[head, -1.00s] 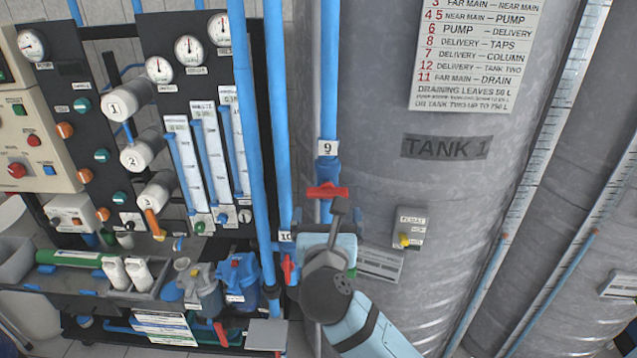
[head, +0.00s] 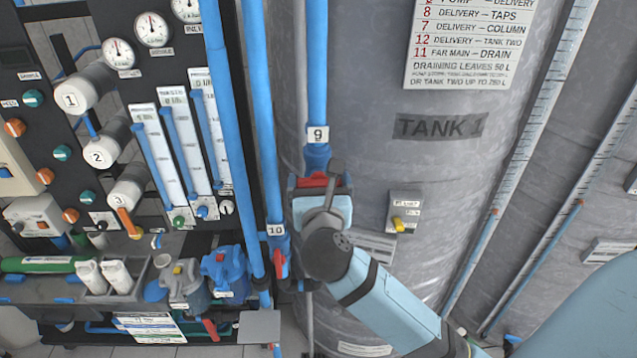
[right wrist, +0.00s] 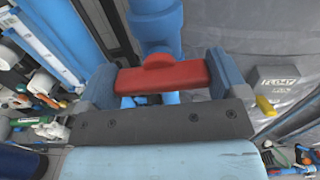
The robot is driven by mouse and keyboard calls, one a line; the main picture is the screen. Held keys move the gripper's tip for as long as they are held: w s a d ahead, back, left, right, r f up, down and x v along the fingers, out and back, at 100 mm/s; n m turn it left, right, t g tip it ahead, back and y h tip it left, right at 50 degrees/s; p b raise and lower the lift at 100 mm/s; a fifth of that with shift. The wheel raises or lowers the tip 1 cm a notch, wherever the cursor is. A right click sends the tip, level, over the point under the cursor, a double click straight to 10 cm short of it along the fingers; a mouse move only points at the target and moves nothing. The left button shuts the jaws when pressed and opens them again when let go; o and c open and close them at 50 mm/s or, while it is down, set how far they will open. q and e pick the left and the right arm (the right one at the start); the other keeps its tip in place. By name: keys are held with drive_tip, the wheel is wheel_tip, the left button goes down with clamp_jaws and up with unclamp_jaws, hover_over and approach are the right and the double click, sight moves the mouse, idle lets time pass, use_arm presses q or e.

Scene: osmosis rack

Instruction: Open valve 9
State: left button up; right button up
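Valve 9 has a red crosswise handle (head: 315,181) on a blue vertical pipe, under a white "9" tag (head: 318,134), in front of the grey tank. The handle lies crosswise to the pipe and also shows in the right wrist view (right wrist: 162,74). My right gripper (head: 320,184) is at the handle, covering its lower part in the head view. In the right wrist view its grey fingers (right wrist: 162,80) stand wide apart, one by each end of the handle. Firm contact cannot be told. My left gripper is not in view.
Valve 10's red handle (head: 279,262) is low and left of my right gripper. A small box with a yellow switch (head: 404,212) is on the tank to the right. Blue pipes (head: 262,120) run close on the left, before the gauge panel.

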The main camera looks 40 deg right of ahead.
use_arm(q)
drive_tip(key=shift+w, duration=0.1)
use_arm(e)
drive_tip(key=shift+n, duration=1.4)
drive_tip(key=n, duration=0.2)
drive_tip(key=shift+n, duration=0.3)
drive_tip(key=n, duration=0.3)
drive_tip(key=shift+n, duration=0.4)
drive_tip(key=n, duration=0.4)
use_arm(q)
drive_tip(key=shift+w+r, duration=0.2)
use_arm(e)
drive_tip(key=n, duration=0.4)
drive_tip(key=shift+n, duration=0.5)
drive_tip(key=shift+r, duration=0.1)
